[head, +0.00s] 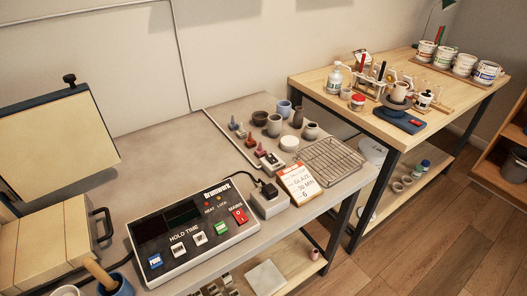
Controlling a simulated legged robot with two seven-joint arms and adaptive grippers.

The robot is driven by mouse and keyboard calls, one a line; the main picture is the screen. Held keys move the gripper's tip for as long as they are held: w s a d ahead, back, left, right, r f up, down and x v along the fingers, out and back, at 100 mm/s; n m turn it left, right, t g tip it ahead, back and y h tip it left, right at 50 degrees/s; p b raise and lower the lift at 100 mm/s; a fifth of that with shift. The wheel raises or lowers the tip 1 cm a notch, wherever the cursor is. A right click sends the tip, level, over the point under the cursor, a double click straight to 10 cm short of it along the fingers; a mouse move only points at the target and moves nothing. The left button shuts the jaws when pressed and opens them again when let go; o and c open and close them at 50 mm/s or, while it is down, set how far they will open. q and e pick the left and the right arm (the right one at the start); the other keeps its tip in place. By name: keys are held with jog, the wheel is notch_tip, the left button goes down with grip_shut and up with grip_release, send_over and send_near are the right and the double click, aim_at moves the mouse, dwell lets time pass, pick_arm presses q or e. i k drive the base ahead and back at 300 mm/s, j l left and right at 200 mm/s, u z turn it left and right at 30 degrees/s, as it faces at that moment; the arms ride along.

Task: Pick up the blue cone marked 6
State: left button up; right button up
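Several small cones stand in a row on the grey bench, left of the cups. The one at the far end looks dark blue (233,124); the others look reddish or pinkish, such as the red cone (250,141) and the cone at the near end (260,150). Any number on the blue cone is too small to read. The cones stand apart from the control box. Neither of my grippers is in view.
A control box (193,232) with buttons, a socket block (270,199) with a plugged cable and a glaze card (299,184) stand nearer. Cups (275,125) and a wire rack (331,161) are right of the cones. An open kiln (57,240) is at left.

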aim_at(233, 126)
jog(key=i+l, duration=0.2)
jog(key=l, duration=0.2)
jog(key=i+l, duration=0.2)
jog(key=l, duration=0.2)
jog(key=i+l, duration=0.2)
jog(key=l, duration=0.2)
jog(key=i+l, duration=0.15)
jog(key=l, duration=0.25)
jog(key=i+l, duration=0.2)
jog(key=l, duration=0.2)
jog(key=z, duration=0.05)
